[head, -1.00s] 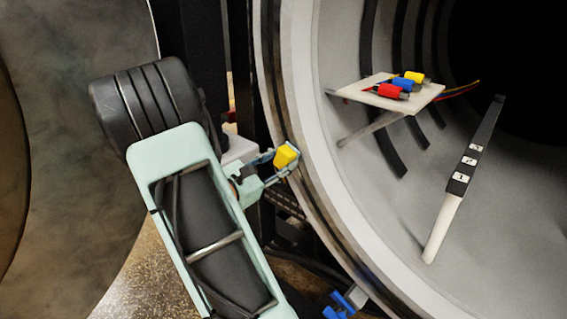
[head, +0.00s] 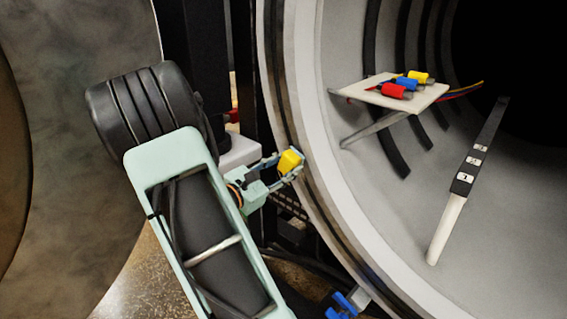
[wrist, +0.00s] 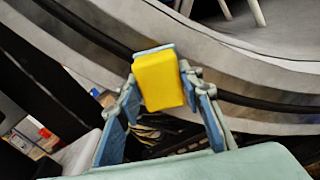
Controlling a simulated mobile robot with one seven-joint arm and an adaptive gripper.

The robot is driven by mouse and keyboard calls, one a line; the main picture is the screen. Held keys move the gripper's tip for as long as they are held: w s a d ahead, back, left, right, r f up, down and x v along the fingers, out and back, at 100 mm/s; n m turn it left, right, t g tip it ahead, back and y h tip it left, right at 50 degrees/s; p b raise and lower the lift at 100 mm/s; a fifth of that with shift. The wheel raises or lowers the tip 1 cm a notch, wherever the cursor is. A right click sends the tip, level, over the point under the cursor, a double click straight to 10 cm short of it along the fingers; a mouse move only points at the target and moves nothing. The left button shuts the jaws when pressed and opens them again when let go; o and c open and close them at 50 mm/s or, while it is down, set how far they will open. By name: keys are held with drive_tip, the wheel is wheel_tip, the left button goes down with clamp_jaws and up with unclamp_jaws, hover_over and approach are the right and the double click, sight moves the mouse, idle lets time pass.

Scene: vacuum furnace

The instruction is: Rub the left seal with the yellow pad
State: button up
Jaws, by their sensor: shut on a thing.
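My gripper (head: 279,165) is shut on the yellow pad (head: 290,161). In the wrist view the yellow pad (wrist: 159,80) sits between the two blue-grey fingers of my gripper (wrist: 160,90). The left seal (head: 289,118) shows as a dark band running along the furnace's round rim. In the wrist view the dark seal (wrist: 262,103) runs behind the pad, which covers part of it. The pad is at the rim, close to the seal; I cannot tell whether it touches.
Inside the chamber, a white shelf (head: 418,98) carries red, blue and yellow connectors. A black and white bar (head: 466,180) leans on the chamber wall. A blue clamp (head: 341,305) sits low on the rim. The large door (head: 75,150) stands at the left.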

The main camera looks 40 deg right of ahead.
sight(305, 184)
drive_tip(key=shift+s+d+f+b, duration=0.1)
drive_tip(key=shift+s+f+b, duration=0.65)
drive_tip(key=shift+f, duration=0.35)
drive_tip(key=shift+s+d+f+b, duration=0.1)
drive_tip(key=shift+s+f+b, duration=0.4)
drive_tip(key=shift+f+b, duration=0.5)
drive_tip(key=shift+s+d+f+b, duration=0.1)
drive_tip(key=shift+s+f+b, duration=0.6)
drive_tip(key=shift+f, duration=0.5)
drive_tip(key=shift+a+r, duration=0.1)
drive_tip(key=shift+w+a, duration=0.1)
drive_tip(key=shift+a, duration=0.5)
drive_tip(key=shift+s+a+p, duration=0.15)
drive_tip(key=shift+a+p, duration=0.15)
drive_tip(key=shift+a, duration=0.9)
drive_tip(key=shift+s+a+p, duration=0.1)
drive_tip(key=shift+a+p, duration=0.15)
drive_tip(key=shift+a, duration=0.95)
drive_tip(key=shift+a, duration=0.1)
drive_tip(key=a, duration=0.2)
drive_tip(key=shift+s+a, duration=0.15)
drive_tip(key=shift+a, duration=0.25)
